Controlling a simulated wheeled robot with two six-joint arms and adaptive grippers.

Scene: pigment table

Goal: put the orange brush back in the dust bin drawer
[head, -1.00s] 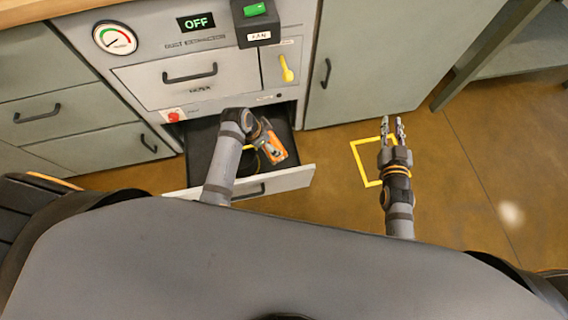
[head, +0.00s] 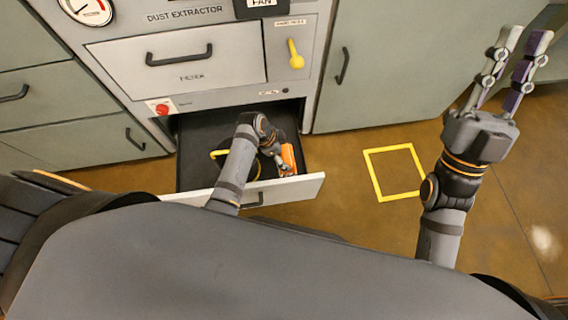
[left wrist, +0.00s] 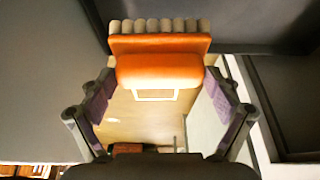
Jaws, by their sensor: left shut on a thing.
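The drawer (head: 305,187) under the dust extractor is pulled open. Its inside is dark and its front panel is pale. My left gripper (head: 280,150) reaches into the drawer opening near its right side. It is shut on the orange brush (head: 288,159), which is partly hidden by the gripper in the head view. In the left wrist view the brush (left wrist: 160,44) lies between the two fingers, with its pale bristles at the top. I cannot tell whether the brush touches the drawer floor. My right gripper (head: 526,40) is raised at the right, fingers apart and empty.
A dark round thing with a yellow handle (head: 219,154) is in the drawer, left of my gripper. Above are the filter drawer (head: 180,70), a yellow lever (head: 295,54) and a red knob (head: 162,109). A yellow square (head: 394,148) marks clear floor at the right.

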